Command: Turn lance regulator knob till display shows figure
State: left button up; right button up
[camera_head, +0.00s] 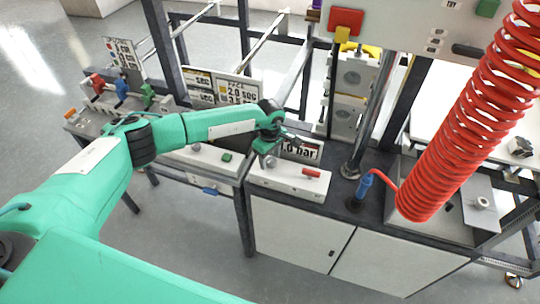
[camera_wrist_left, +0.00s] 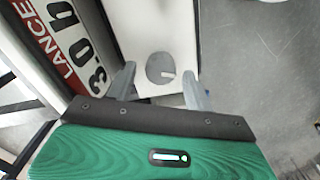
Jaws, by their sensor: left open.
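The lance regulator is a white box (camera_head: 290,180) on the bench, with a grey knob (camera_head: 271,161) on top. In the left wrist view the round grey knob (camera_wrist_left: 159,68) has a white pointer mark to the right. The display plate (camera_wrist_left: 62,40) there reads "LANCE" and "3.0 b", its end cut off; in the head view the display (camera_head: 302,149) is partly covered by my arm. My left gripper (camera_head: 268,146) is open just above the knob. In the wrist view its two fingers stand on either side of the knob; contact cannot be told. My right gripper is not in view.
A red lever (camera_head: 311,173) sits on the same box. A red coiled hose (camera_head: 465,110) hangs at the right, leading to a blue-handled lance (camera_head: 364,187). Another control box with a green button (camera_head: 227,157) stands left. Metal posts rise behind.

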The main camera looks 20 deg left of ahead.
pick_arm(q)
jog(key=c, duration=1)
